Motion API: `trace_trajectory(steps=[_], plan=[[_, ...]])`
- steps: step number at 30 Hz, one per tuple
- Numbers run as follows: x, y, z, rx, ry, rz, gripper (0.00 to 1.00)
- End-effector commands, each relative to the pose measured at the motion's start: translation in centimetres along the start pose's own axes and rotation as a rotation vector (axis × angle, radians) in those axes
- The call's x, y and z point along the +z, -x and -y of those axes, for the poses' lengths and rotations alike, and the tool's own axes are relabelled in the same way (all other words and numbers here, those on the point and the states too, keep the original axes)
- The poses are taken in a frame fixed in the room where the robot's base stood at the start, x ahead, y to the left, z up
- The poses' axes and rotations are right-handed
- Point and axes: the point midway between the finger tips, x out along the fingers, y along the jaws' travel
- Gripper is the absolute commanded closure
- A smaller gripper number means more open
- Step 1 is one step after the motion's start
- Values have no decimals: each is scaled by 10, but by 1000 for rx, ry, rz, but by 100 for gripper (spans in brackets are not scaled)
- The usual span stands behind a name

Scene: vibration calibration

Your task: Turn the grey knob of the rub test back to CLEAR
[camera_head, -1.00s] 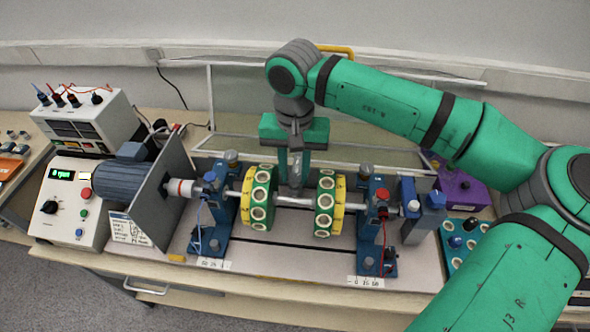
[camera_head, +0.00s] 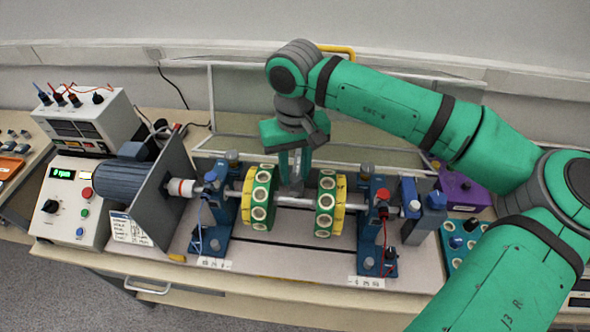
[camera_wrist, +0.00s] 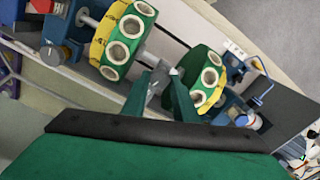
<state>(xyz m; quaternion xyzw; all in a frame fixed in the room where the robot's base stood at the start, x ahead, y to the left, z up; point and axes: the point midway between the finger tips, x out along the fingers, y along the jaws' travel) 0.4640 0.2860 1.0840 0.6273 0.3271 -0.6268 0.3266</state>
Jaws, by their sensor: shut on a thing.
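My gripper (camera_head: 292,184) points down at the middle of the rotor, between the two green and yellow discs. In the wrist view its two green fingers (camera_wrist: 158,94) are shut on a small grey piece, the grey knob (camera_wrist: 157,80), close beside the steel shaft (camera_wrist: 170,67). In the head view the fingers mostly hide the knob. I cannot read any CLEAR mark, nor tell the knob's setting.
The left disc (camera_head: 259,200) and right disc (camera_head: 326,204) stand close on either side of my gripper. Blue bearing stands (camera_head: 215,215) flank them. A motor (camera_head: 125,180) and a control box (camera_head: 68,205) reading 0 rpm are at the left. A purple box (camera_head: 462,192) is at the right.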

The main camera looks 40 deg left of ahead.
Motion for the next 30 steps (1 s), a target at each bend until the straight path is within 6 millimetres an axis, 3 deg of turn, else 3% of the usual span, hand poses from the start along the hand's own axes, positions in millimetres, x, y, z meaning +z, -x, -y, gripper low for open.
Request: trace_trajectory(steps=[6, 7, 9, 20, 30], plan=[[2, 0, 0, 0, 1, 6, 96], [2, 0, 0, 0, 1, 6, 67], [2, 0, 0, 1, 0, 5, 55], [0, 4, 0, 1, -1, 2, 55], [0, 59, 0, 1, -1, 0, 55]])
